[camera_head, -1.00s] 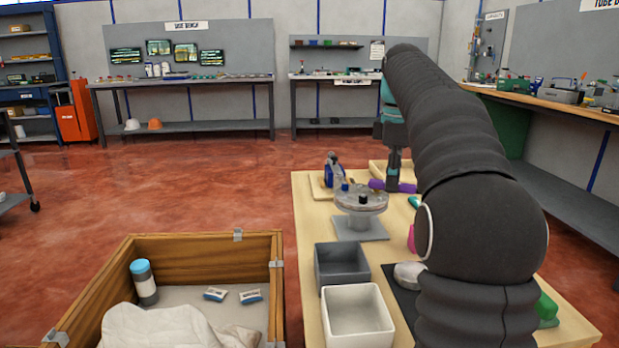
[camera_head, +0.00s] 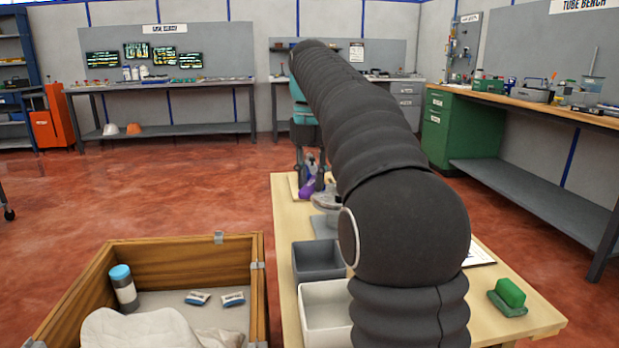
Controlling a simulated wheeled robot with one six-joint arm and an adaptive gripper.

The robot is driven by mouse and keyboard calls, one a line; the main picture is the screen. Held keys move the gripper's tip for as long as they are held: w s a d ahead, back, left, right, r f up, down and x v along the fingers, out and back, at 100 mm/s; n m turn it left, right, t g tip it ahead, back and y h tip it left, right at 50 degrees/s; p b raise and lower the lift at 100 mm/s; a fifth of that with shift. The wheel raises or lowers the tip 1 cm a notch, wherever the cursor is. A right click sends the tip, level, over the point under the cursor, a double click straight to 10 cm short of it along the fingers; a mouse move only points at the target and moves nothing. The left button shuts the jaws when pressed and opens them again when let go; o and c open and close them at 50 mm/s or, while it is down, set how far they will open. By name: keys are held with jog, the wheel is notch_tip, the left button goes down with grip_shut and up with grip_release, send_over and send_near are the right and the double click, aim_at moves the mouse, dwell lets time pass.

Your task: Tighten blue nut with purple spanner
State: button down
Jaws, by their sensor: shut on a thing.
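The purple spanner (camera_head: 306,190) is at the far left part of the table, held in my gripper (camera_head: 302,178). The fingers are small and partly hidden, but they close on the spanner. The spanner is at the left rim of a round grey fixture (camera_head: 325,200) on a grey base; I cannot tell whether it touches it. My arm hides the right part of the fixture. I cannot make out the blue nut. A small dark blue shape (camera_head: 311,164) shows just behind the spanner, too small to identify.
A grey bin (camera_head: 317,259) and a white bin (camera_head: 322,314) stand at the table's near left edge. A wooden crate (camera_head: 184,253) is beside the table. A green block (camera_head: 510,292) lies at the near right. My arm hides the table's middle.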

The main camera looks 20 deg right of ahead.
jog(key=shift+a+n, duration=0.1)
jog(key=shift+n, duration=0.3)
jog(key=shift+f, duration=1.2)
jog(key=shift+f+b, duration=0.75)
jog(key=shift+f, duration=0.5)
jog(key=shift+a, duration=0.1)
jog(key=shift+w+a+m+p, duration=0.35)
jog(key=shift+m+p, duration=0.15)
jog(key=shift+p, duration=0.1)
jog(key=shift+w+a+m, duration=0.4)
jog(key=shift+a+m, duration=0.1)
jog(key=shift+m, duration=0.2)
